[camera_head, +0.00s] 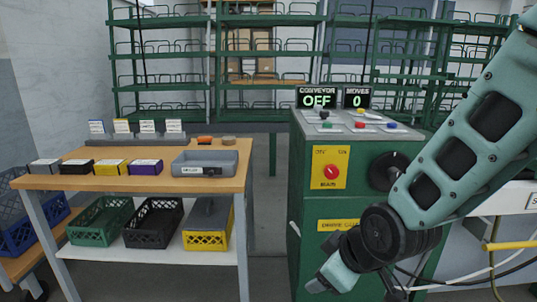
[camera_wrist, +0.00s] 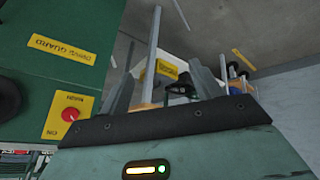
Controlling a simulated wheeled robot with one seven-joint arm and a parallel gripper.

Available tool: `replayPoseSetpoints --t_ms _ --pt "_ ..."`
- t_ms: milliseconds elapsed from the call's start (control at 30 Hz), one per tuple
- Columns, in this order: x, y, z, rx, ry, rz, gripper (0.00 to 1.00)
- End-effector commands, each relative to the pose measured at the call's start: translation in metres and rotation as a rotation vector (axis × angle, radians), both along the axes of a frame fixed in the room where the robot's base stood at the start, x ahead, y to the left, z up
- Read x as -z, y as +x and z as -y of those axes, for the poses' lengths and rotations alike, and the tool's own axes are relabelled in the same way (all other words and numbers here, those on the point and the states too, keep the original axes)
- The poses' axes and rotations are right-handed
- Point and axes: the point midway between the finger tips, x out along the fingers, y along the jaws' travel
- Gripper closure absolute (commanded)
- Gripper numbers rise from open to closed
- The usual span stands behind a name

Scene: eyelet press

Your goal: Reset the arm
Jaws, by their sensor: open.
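My arm (camera_head: 465,150) reaches down from the upper right of the head view, in front of the green cabinet (camera_head: 302,240). It bends at a dark joint near the cabinet's lower right. In the wrist view my gripper (camera_wrist: 165,85) shows two grey fingers standing apart with nothing held between them.
The cabinet carries a yellow switch panel (camera_head: 330,168), a black handwheel (camera_head: 388,172) and top buttons. Signs read CONVEYOR OFF (camera_head: 317,98) and MOVES 0 (camera_head: 357,98). A wooden-topped table (camera_head: 85,180) on the left holds boxes and a grey tray (camera_head: 205,170). Clear floor lies between table and cabinet.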

Motion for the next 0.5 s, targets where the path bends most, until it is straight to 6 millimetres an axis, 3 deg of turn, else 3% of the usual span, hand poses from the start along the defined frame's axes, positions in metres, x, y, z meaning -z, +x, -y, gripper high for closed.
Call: replayPoseSetpoints --t_ms 100,200,500 --pt "-0.014 -0.058 -0.006 0.028 0.022 -0.195 0.36" --pt "-0.022 -0.101 -0.002 0.059 -0.005 -0.324 0.36" --pt "-0.049 -0.191 0.032 0.177 -0.179 -0.544 0.36"
